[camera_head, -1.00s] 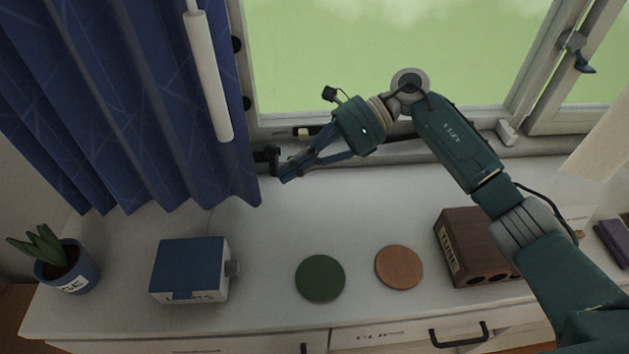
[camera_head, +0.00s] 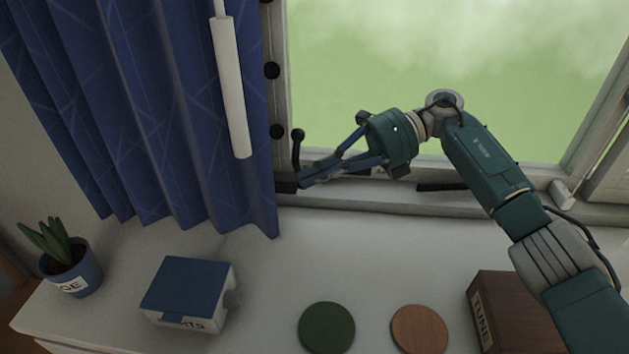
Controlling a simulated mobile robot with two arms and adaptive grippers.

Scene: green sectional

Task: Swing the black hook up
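The black hook (camera_head: 297,150) is at the lower left corner of the window frame, beside the curtain. Its thin arm stands nearly upright with a round knob on top, above a dark base (camera_head: 285,186). My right gripper (camera_head: 304,178) reaches in from the right, its fingertips just right of the hook's lower part. Its two fingers come together at the tips, and I see nothing held between them. Whether the tips touch the hook cannot be told. My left gripper is not in view.
A blue curtain (camera_head: 180,110) with a white rod (camera_head: 231,90) hangs close left of the hook. Below are a blue-topped box (camera_head: 187,288), a potted plant (camera_head: 70,262), a green disc (camera_head: 326,327), a brown disc (camera_head: 419,329) and a dark wooden box (camera_head: 510,312). The middle counter is clear.

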